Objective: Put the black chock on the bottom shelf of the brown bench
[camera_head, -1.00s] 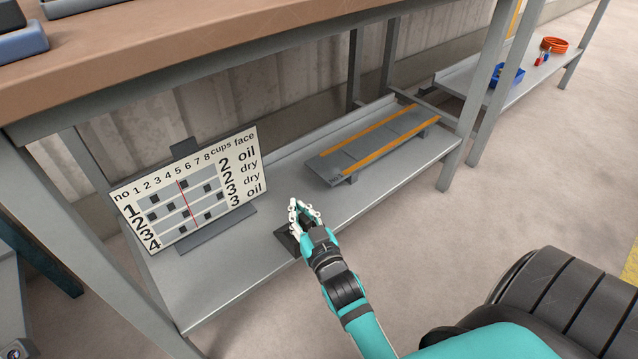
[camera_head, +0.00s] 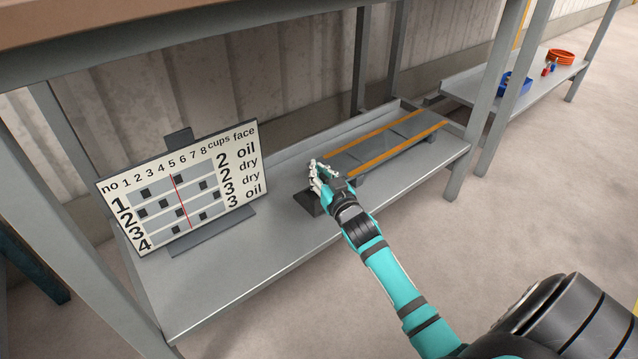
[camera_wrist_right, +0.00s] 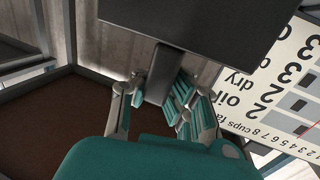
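The black chock (camera_head: 307,204) is at the bottom shelf (camera_head: 215,275) of the brown bench (camera_head: 100,18), between the number board and the striped ramp. I cannot tell whether it touches the shelf or hangs just above it. My right gripper (camera_head: 317,172) is over the chock, its fingers closed around the chock's upright stem. In the right wrist view, the chock (camera_wrist_right: 190,22) fills the top, with its stem between the fingers of the right gripper (camera_wrist_right: 160,92). My left gripper is not in view.
A number board (camera_head: 185,190) stands on the shelf's left part. A grey ramp with orange stripes (camera_head: 390,143) lies on its right part. Bench legs (camera_head: 487,90) edge the shelf.

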